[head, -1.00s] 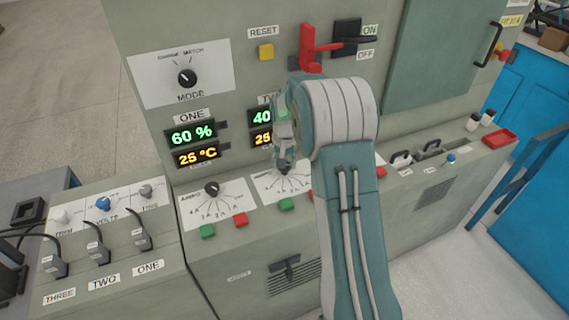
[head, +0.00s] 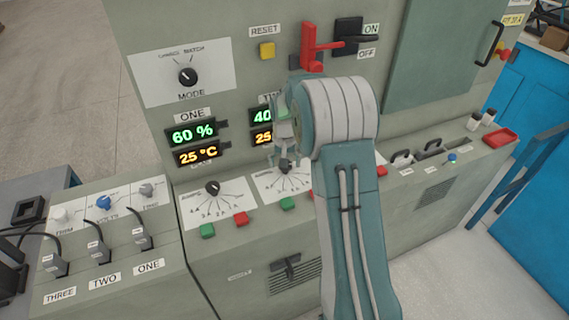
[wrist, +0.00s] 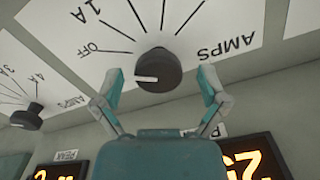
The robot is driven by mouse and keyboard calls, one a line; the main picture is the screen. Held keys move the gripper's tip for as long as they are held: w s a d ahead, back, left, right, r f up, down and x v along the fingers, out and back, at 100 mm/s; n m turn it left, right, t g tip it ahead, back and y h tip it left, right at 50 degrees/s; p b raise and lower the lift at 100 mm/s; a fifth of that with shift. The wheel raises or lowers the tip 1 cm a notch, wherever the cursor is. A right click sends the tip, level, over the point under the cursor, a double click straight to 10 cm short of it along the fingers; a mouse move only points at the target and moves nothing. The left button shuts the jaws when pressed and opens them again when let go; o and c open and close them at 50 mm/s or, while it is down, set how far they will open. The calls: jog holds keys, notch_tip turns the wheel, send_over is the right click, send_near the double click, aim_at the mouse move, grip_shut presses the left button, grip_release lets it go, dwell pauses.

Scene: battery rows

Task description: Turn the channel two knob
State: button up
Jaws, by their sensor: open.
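The channel two knob (head: 284,167) is a round dark dial on a white AMPS scale plate, below the second display pair. In the wrist view the knob (wrist: 158,70) is near the top centre, its white mark pointing left, near the OFF side of the scale. My gripper (head: 284,158) is open in front of the knob. In the wrist view the gripper (wrist: 161,75) has one finger on each side of the knob, with visible gaps. My arm hides part of this plate in the head view.
The channel one knob (head: 212,187) is to the left, also in the wrist view (wrist: 27,117). Green (head: 287,204) and red (head: 240,218) buttons sit just below the plates. The MODE knob (head: 187,76) and red lever (head: 312,46) are higher up.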

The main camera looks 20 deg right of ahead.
jog(key=shift+r, duration=0.15)
notch_tip(320, 180, up, 12)
dwell(0.4)
dwell(0.3)
